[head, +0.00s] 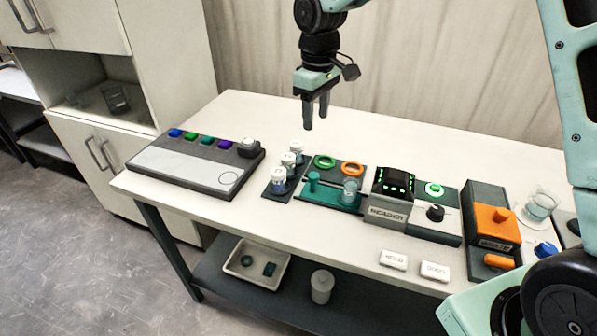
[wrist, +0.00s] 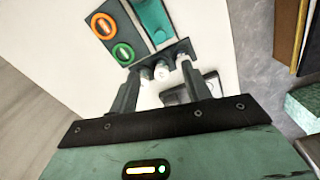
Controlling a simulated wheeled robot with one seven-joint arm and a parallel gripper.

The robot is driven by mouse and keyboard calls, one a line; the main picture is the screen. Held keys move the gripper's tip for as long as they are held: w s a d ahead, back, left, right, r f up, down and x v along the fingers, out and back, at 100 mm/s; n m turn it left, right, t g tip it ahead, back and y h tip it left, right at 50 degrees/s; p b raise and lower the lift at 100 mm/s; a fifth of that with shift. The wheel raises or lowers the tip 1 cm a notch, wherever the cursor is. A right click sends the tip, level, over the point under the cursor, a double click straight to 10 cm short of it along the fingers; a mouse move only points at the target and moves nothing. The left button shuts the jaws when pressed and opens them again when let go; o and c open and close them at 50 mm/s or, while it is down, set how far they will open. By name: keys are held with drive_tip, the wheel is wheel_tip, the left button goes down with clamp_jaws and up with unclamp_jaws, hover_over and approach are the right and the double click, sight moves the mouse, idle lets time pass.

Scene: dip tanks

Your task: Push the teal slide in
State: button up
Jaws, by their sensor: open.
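The teal slide (head: 331,194) is a flat teal plate lying beside the reader (head: 389,198). It has an upright teal knob (head: 313,181) at its left end and a clear cup (head: 350,190) standing toward its right end, next to the reader. In the wrist view part of the teal slide (wrist: 152,17) shows at the top, cut off by the frame edge. My gripper (head: 316,125) is open and empty, pointing down well above the table behind the slide. It also shows in the wrist view (wrist: 155,72), apart from the slide.
White-capped vials (head: 289,160) stand just left of the slide. Green (head: 325,162) and orange (head: 351,169) rings lie behind it. A panel with coloured buttons (head: 197,165) is at the left. An orange-handled device (head: 493,220) stands at the right. The table's back is clear.

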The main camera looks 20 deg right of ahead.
sight(314, 175)
wheel_tip(314, 175, down, 17)
drive_tip(key=p, duration=0.3)
drive_tip(key=shift+s, duration=0.1)
